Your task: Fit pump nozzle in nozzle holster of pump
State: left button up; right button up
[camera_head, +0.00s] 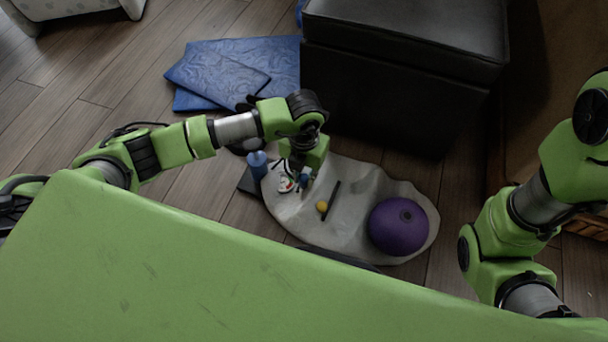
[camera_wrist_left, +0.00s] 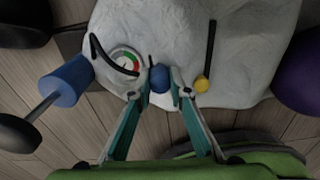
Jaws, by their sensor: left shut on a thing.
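My left gripper (camera_head: 303,178) points down over a pale grey, uneven mat. In the left wrist view its fingertips (camera_wrist_left: 164,90) are closed around a small round blue piece (camera_wrist_left: 160,77). I cannot tell for sure whether this is the pump nozzle. Just left of it is a round white gauge (camera_wrist_left: 127,61) with red and green marks and a curved black hose or band; the gauge also shows in the head view (camera_head: 286,184). Farther left is a blue cylinder (camera_wrist_left: 66,80) on a grey shaft. I cannot make out the nozzle holster. My right gripper is out of view.
A purple ball (camera_head: 397,226) rests on the mat's (camera_head: 372,180) right side. A dark ottoman (camera_head: 400,75) stands behind, and blue folded mats (camera_head: 225,75) lie back left.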

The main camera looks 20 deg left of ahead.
pick_arm(q)
jog(key=shift+f+b, duration=0.65)
jog(key=shift+f, duration=0.7)
dwell(0.4)
jog(key=o, duration=1)
jog(key=shift+o, duration=0.2)
